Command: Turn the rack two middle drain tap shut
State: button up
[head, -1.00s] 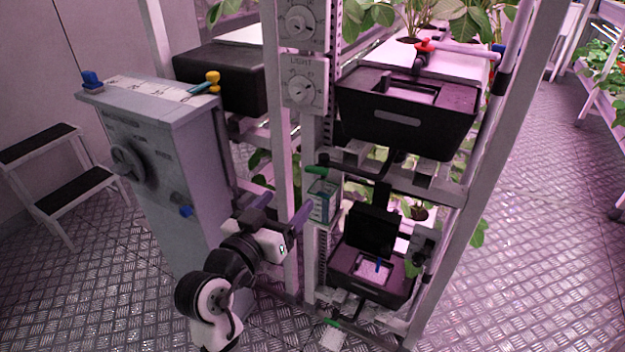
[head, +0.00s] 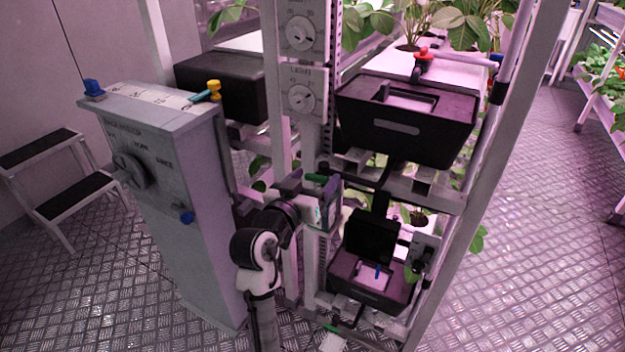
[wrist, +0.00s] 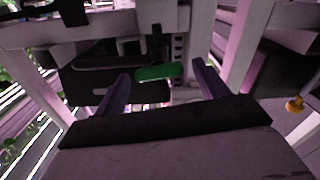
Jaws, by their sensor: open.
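In the wrist view the green handle (wrist: 158,73) lies crosswise between my two purple fingers. My gripper (wrist: 161,76) is open, with one finger on each side of the handle and a gap to each. In the head view my gripper (head: 312,184) is at the tap, and it partly hides the tap body. Whether a finger touches the handle cannot be told.
A black tank (head: 408,130) sits above right, and a black bin with its lid raised (head: 345,290) sits below right. A grey control cabinet (head: 185,180) stands close at left. A red-handled tap (head: 422,53) is higher up. The floor at right is clear.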

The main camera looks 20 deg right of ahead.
jog(key=c, duration=0.9)
jog(key=shift+f+m+b, duration=0.15)
jog(key=shift+m+b, duration=0.15)
jog(key=shift+b, duration=0.25)
jog(key=shift+c, duration=0.4)
jog(key=shift+m+b, duration=0.6)
jog(key=shift+m, duration=0.1)
jog(key=shift+r, duration=0.2)
jog(key=o, duration=1)
notch_tip(320, 180, up, 20)
jog(key=shift+p, duration=1.25)
